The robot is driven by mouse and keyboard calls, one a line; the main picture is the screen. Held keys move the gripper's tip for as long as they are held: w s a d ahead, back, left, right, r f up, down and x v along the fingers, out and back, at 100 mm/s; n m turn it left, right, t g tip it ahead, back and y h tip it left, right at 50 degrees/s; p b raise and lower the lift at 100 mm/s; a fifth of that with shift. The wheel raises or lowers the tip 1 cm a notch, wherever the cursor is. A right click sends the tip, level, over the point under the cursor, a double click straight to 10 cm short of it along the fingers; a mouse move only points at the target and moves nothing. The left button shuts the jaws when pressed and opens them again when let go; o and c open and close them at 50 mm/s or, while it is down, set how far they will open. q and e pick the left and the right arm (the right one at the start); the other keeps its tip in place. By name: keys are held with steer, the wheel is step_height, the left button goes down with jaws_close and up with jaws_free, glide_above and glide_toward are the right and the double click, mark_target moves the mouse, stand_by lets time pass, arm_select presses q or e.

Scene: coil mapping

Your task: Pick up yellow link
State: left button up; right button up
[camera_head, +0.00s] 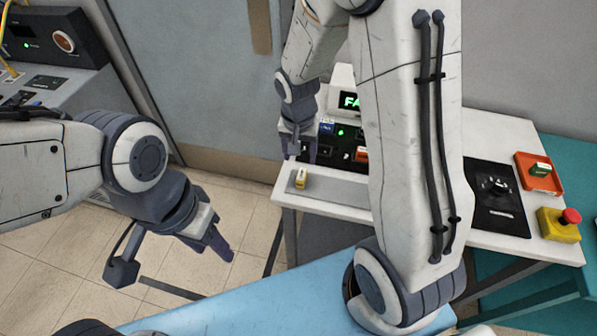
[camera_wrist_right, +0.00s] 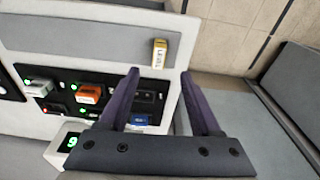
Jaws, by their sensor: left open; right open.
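The yellow link (camera_head: 301,180) is a small yellow block with a pale label, standing on a grey strip (camera_head: 345,191) at the front left of the white table. In the right wrist view the link (camera_wrist_right: 159,53) shows just beyond and between the fingertips. My right gripper (camera_head: 299,157) is open and empty, above and behind the link in the head view, fingers pointing down; in the right wrist view its two fingers (camera_wrist_right: 160,76) are spread apart. My left gripper (camera_head: 214,242) is over the tiled floor at left, empty, its fingers partly hidden by the wrist.
An orange tray (camera_head: 524,183) with a green block and a yellow box (camera_head: 556,228) with a red button are at the right. My right arm hides the table's middle.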

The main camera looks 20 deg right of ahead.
glide_above(302, 174)
steer(key=shift+m, duration=0.3)
steer(key=f, duration=0.5)
steer(key=shift+s+f, duration=0.1)
steer(key=shift+s, duration=0.3)
steer(key=shift+w+f, duration=0.15)
steer(key=shift+f, duration=0.85)
steer(key=shift+w+f, duration=0.2)
steer(key=shift+f, duration=0.8)
steer(key=shift+w+f, duration=0.15)
steer(key=shift+f, duration=0.85)
steer(key=shift+c, duration=0.3)
jaws_close()
